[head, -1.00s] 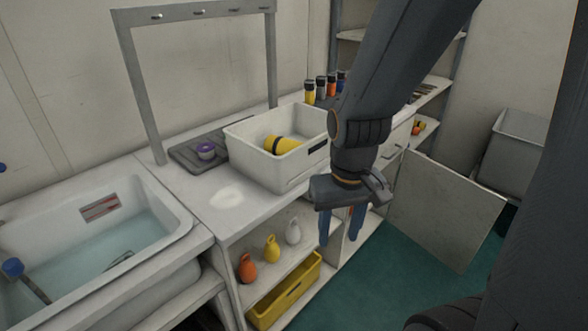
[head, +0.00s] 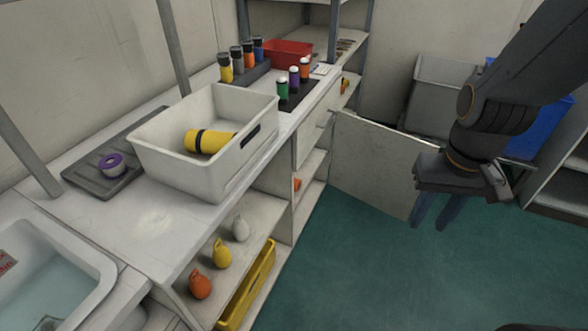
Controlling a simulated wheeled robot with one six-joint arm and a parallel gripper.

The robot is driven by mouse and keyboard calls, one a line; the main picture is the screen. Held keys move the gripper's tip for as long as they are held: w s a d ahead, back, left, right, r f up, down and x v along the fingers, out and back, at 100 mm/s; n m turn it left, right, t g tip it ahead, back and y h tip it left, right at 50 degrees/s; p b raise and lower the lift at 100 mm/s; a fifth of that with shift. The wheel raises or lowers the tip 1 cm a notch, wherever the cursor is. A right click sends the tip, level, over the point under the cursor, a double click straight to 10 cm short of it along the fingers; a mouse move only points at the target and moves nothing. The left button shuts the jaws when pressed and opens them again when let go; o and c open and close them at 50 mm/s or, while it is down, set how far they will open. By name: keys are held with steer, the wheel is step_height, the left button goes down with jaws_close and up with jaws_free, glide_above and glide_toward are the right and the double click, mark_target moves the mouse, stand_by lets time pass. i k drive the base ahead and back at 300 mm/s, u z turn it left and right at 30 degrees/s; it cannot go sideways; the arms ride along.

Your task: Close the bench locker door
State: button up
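The bench locker door (head: 380,165) is a flat pale panel that stands swung out from the bench front, wide open over the green floor. The bench locker's opening (head: 310,165) shows to the left of the door, with shelves inside. My gripper (head: 436,212) points down, its two blue-grey fingers apart with nothing between them. In the picture it is at the right, by the door's free edge, and overlaps that edge. I cannot tell whether it touches the door.
The bench top (head: 150,225) holds a white bin (head: 205,165) with a yellow cylinder (head: 210,141). Open shelves below hold several small bottles and a yellow tray (head: 248,285). A grey bin (head: 440,95) and a blue bin (head: 540,125) stand behind. The green floor (head: 400,270) in front is clear.

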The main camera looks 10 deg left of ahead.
mark_target(372, 163)
steer(key=z, duration=1.25)
steer(key=i, duration=3.6)
steer(key=u, duration=4.25)
